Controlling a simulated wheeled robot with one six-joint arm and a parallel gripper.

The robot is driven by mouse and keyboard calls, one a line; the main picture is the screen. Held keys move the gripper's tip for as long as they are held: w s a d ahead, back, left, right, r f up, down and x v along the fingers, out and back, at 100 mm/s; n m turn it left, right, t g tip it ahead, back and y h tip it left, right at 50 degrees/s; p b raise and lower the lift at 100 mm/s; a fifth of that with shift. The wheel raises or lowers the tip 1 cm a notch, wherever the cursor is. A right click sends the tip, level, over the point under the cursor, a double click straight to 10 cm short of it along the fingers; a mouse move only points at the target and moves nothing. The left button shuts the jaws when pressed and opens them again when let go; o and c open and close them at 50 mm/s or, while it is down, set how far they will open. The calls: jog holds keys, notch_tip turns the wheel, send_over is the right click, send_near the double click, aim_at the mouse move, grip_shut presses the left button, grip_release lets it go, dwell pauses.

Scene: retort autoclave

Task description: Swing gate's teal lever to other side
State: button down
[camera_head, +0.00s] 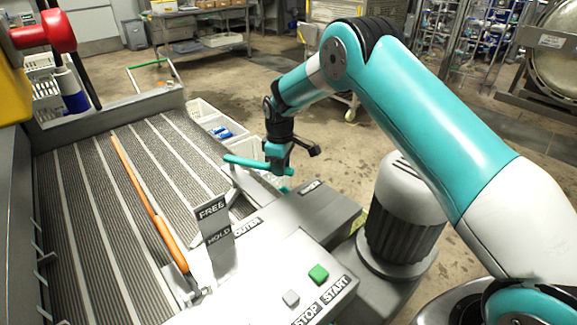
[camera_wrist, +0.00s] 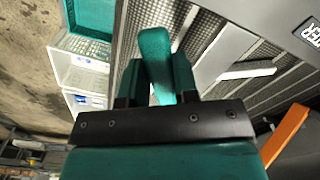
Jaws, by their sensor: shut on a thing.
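The gate's teal lever (camera_head: 242,161) sticks out to the left from my gripper (camera_head: 275,165), over the right edge of the ribbed conveyor. In the wrist view the lever (camera_wrist: 155,52) stands between the two teal fingers of my gripper (camera_wrist: 157,82), which are shut on it. The arm reaches in from the right. The "OUTER" label (camera_head: 248,226) and the "INNER" label (camera_head: 311,187) are on the grey housing in front of the lever. The lever's pivot is hidden or cannot be made out.
A long orange lever (camera_head: 150,205) lies along the conveyor, beside an upright plate (camera_head: 215,235) marked FREE and HOLD. White crates (camera_head: 207,115) stand beyond the conveyor's right side.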

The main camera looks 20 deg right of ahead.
jog(key=shift+w+d+r, duration=0.1)
jog(key=shift+w, duration=0.05)
jog(key=c, duration=0.9)
grip_release()
jog(key=shift+d, duration=0.1)
notch_tip(320, 180, up, 17)
jog(key=shift+r+b, duration=0.15)
jog(key=shift+b, duration=0.65)
